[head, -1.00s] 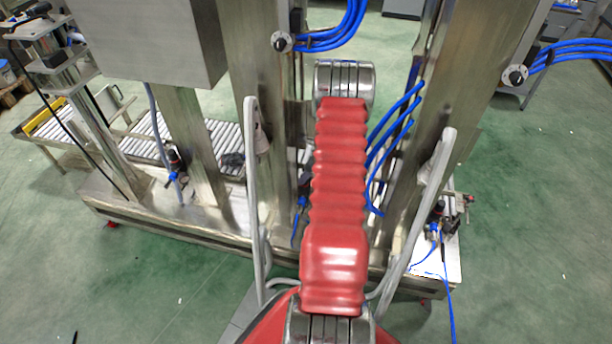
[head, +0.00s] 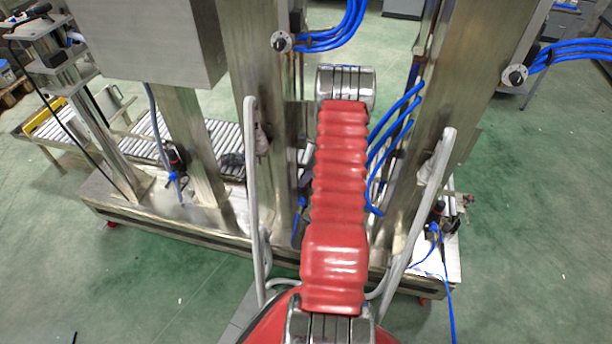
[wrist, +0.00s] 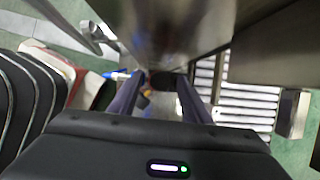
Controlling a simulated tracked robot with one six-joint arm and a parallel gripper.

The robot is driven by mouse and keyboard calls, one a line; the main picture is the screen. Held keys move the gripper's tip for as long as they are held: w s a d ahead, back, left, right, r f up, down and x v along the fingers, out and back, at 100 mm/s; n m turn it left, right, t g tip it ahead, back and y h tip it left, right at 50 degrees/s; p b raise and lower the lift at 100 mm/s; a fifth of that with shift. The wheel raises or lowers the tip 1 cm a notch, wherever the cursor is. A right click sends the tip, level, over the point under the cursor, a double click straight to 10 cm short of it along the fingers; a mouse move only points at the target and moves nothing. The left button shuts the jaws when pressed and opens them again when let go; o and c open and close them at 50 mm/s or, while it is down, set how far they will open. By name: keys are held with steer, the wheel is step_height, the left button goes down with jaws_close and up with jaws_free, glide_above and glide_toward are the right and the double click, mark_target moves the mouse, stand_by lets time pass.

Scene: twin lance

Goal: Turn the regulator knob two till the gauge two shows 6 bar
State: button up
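My gripper (wrist: 162,80) shows in the wrist view with its two dark fingers apart. A dark round shape (wrist: 168,81), possibly a regulator knob, lies between or just beyond the fingertips; contact is unclear. In the head view my red arm hides the gripper. The middle regulator (head: 303,190), with blue fittings, is mostly hidden beside my arm. Another black-topped regulator (head: 174,158) stands at the left, and one (head: 437,214) at the right. No number labels or gauge readings can be made out.
Steel columns (head: 262,150) and (head: 425,130) stand close on both sides of my arm. Blue hoses (head: 395,125) hang at its right. A roller conveyor (head: 215,140) lies behind; it also shows in the wrist view (wrist: 245,100). Green floor is open in front.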

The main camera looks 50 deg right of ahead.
steer(key=shift+r, duration=0.1)
steer(key=v, duration=1.3)
steer(key=shift+r, duration=0.2)
steer(key=shift+s, duration=0.15)
stand_by(0.3)
